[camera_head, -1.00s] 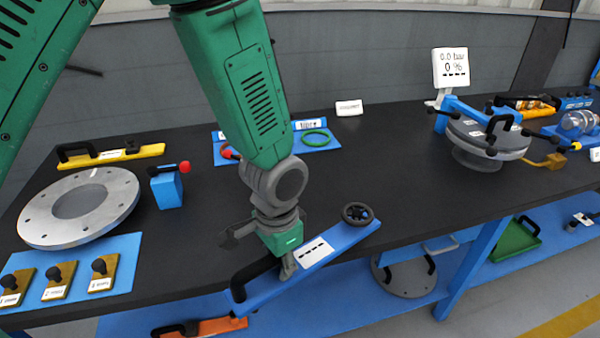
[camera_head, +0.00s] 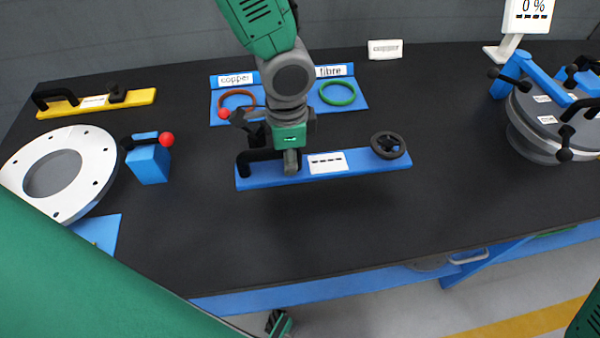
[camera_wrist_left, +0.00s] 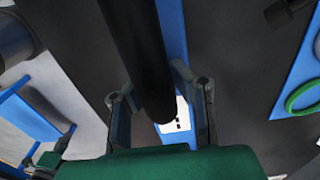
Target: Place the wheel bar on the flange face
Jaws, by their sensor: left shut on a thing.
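The wheel bar (camera_head: 360,164) is a flat blue bar with a white label. A black handwheel stands at its right end and a black handle at its left. My left gripper (camera_head: 291,165), coming down from above, is shut on the wheel bar near the handle and holds it above the table, with a shadow below. In the left wrist view, the black handle (camera_wrist_left: 140,50) runs between the fingers, which hide part of the grip. A pale flange ring (camera_head: 98,160) with bolt holes lies at the left. A green and black part low in the head view may be my right gripper (camera_head: 280,322).
A blue block with a red-knobbed lever (camera_head: 150,163) stands right of the ring. A yellow bar (camera_head: 135,98) lies behind. A blue gasket board (camera_head: 360,101) is behind my gripper. A lidded vessel (camera_head: 530,135) stands at the right. The table's front middle is clear.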

